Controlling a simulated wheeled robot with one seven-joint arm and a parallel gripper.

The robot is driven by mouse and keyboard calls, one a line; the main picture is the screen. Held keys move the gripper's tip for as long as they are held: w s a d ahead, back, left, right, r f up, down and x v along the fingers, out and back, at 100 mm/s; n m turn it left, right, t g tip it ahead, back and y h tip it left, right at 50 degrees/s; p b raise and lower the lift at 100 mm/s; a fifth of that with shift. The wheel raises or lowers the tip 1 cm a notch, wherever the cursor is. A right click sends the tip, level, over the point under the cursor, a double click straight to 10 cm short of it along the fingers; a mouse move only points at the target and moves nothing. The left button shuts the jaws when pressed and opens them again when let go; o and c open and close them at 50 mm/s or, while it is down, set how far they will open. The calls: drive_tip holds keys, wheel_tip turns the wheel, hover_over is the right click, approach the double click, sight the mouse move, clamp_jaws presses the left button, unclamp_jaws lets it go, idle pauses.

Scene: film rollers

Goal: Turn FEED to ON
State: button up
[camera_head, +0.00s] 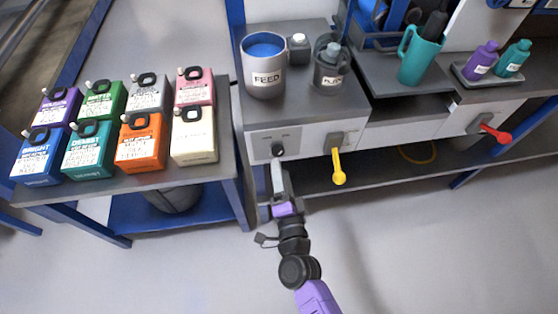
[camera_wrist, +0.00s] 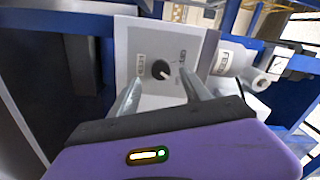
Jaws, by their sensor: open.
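The FEED knob (camera_head: 278,150) is a small black dial on the light front panel, below the grey can labelled FEED (camera_head: 267,79). In the wrist view the black knob (camera_wrist: 160,69) sits on the white panel (camera_wrist: 143,40) between my two fingers, with a small light mark on its face. Printed labels flank it, too small to read surely. My gripper (camera_head: 279,168) is just in front of the knob, open, with one finger to each side (camera_wrist: 161,80). I cannot tell whether the fingers touch the knob. The FEED can (camera_wrist: 226,60) also shows at the right.
A yellow lever (camera_head: 338,168) hangs close to the right of my gripper, and a red lever (camera_head: 495,133) is farther right. Several coloured canisters (camera_head: 140,137) stand on the left table. A dark shelf (camera_head: 400,175) runs below the panel. The floor in front is clear.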

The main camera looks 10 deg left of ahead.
drive_tip(key=v, duration=0.2)
drive_tip(key=shift+s, duration=0.35)
idle(0.4)
drive_tip(key=s+d+r+n+g+h+p, duration=0.1)
drive_tip(key=s+d+r+n, duration=0.2)
drive_tip(key=s+d+r, duration=0.3)
drive_tip(key=s+d+r+n+h+p, duration=0.1)
drive_tip(key=s+d+r+n, duration=0.3)
drive_tip(key=s+d, duration=0.5)
drive_tip(key=s+d+r+n+g+h+p, duration=0.1)
drive_tip(key=s+d+r+n+h, duration=0.2)
drive_tip(key=s+d+r, duration=0.5)
drive_tip(key=s, duration=0.9)
drive_tip(key=shift+r+n+g+p, duration=0.3)
drive_tip(key=shift+r+p, duration=0.05)
drive_tip(key=shift+d, duration=0.1)
